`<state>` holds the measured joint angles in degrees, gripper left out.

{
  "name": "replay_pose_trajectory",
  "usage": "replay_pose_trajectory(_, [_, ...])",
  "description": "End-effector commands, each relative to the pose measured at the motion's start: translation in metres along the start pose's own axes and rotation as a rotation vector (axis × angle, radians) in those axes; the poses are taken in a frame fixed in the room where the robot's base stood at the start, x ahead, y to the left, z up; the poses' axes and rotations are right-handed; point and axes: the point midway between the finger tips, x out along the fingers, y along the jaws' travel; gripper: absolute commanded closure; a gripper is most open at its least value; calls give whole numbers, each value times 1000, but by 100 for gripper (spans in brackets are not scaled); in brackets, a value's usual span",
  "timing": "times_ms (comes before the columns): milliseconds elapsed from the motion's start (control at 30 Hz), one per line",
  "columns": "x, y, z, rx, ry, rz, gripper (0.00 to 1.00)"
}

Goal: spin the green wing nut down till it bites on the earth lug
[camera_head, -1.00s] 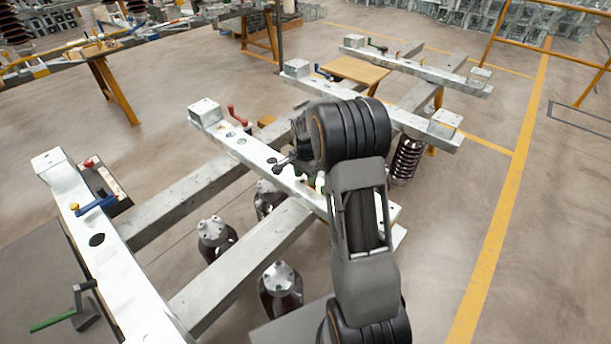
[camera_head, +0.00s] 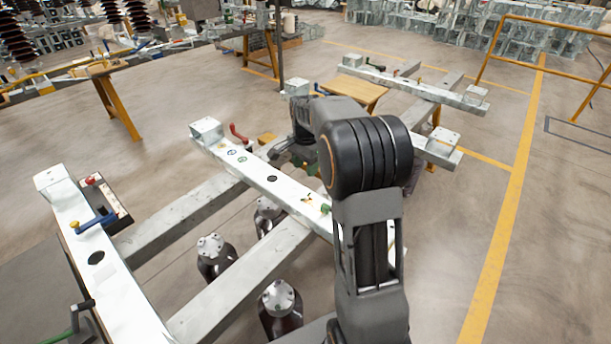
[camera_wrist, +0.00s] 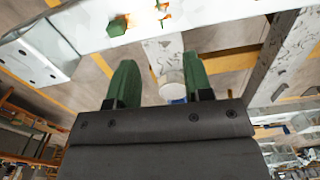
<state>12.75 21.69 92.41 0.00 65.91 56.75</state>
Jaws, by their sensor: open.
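A small green piece, likely the wing nut (camera_head: 325,209), sits on the pale metal beam (camera_head: 290,189) in the head view. In the wrist view a green piece (camera_wrist: 117,27) shows on the beam's face near the top edge, with orange-brown marks (camera_wrist: 163,10) to its right. I cannot make out the earth lug for certain. My gripper (camera_wrist: 160,68) has two green fingers spread apart with nothing between them. It is clear of the green piece, which lies beyond the left finger in the picture.
A red-handled clamp (camera_head: 238,133) stands near the beam's left end block (camera_head: 206,130). A nearer beam carries a blue handle (camera_head: 92,222). Dark bottle-shaped parts (camera_head: 210,250) stand below the beams. Open floor lies to the right past the yellow line (camera_head: 515,200).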

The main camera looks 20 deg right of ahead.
Motion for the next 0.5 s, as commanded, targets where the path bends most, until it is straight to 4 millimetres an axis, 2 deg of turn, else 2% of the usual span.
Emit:
replay_pose_trajectory(200, [-14,0,0,0,1,-1,54])
replay_pose_trajectory(500, [-16,0,0,0,0,-1,54])
